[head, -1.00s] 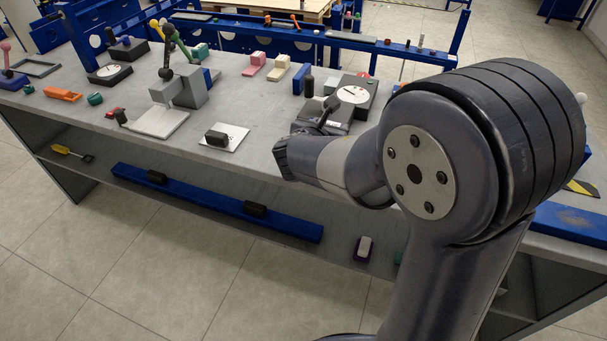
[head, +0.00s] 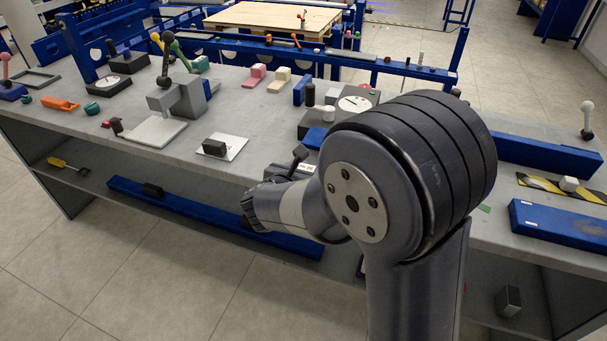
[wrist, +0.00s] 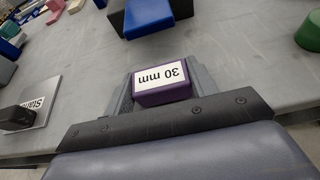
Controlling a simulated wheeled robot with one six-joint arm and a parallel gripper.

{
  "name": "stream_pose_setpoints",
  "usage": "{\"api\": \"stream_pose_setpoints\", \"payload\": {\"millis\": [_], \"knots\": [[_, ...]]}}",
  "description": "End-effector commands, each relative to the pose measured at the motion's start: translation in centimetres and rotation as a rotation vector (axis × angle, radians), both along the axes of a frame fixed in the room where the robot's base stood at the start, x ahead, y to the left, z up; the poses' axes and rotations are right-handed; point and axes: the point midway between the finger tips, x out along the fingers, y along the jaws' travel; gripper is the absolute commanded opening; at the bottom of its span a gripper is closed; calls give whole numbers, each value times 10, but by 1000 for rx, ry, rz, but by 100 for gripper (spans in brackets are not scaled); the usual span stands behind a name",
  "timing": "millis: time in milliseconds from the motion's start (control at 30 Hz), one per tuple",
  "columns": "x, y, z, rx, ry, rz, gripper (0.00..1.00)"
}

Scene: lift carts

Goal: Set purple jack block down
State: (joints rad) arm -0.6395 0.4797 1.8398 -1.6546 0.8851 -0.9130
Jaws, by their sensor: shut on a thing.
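The purple jack block (wrist: 165,92) carries a white label reading "30 mm", upside down in the wrist view. My gripper (wrist: 165,88) is shut on it, with a grey jaw on each side. The block is in front of the grey bench top; I cannot tell whether its underside touches the bench. In the head view my arm and wrist hide most of the gripper and block, near the bench's front edge.
A blue block (wrist: 148,16) lies just beyond the gripper. A white plate (head: 235,143) with a black block (head: 214,147) is to the left. A dial box (head: 357,101) stands behind. Bare bench top (wrist: 245,65) shows right of the jaws. A green piece (wrist: 309,32) is farther right.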

Motion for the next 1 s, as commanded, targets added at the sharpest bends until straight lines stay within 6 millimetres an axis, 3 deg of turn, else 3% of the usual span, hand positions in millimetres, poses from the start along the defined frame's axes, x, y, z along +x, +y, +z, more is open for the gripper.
{"api": "stream_pose_setpoints", "payload": {"millis": [433,467,500,700,1000], "knots": [[0,0,-8,1,-3,0,28],[0,0,-7,1,-1,1,57],[0,0,-7,1,-1,1,60],[0,0,-7,1,-1,1,76],[0,0,-4,1,-1,1,76]]}}
